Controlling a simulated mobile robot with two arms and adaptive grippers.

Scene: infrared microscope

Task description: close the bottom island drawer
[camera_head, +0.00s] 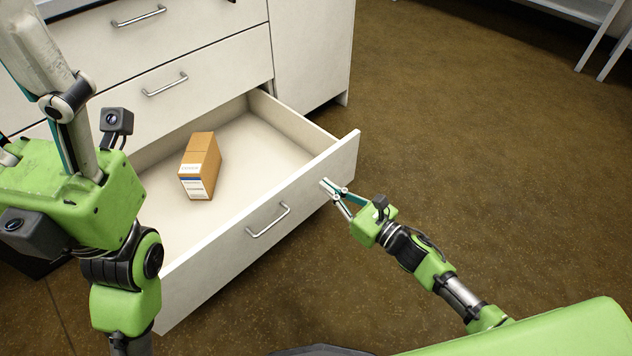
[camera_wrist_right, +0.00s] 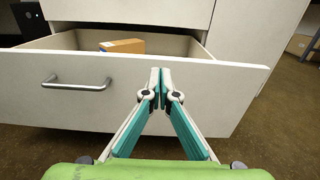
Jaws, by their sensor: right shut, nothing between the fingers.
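The bottom island drawer (camera_head: 262,238) is pulled well out of the white island, with a silver bar handle on its front. An orange-brown box (camera_head: 200,165) with a white label stands inside it; its top edge shows in the right wrist view (camera_wrist_right: 122,46). My right gripper (camera_head: 324,184) is shut and empty, with its fingertips at the drawer front, right of the handle. In the right wrist view the shut fingertips (camera_wrist_right: 161,72) overlap the upper part of the drawer front (camera_wrist_right: 215,95); I cannot tell whether they touch. My left arm is at the left; its fingers are not visible.
Two more handled drawers above, the middle one (camera_head: 215,72) and an upper one (camera_head: 175,22), look shut. A white side panel (camera_head: 308,50) stands right of them. The brown floor (camera_head: 480,150) to the right is clear up to a white table frame (camera_head: 597,45).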

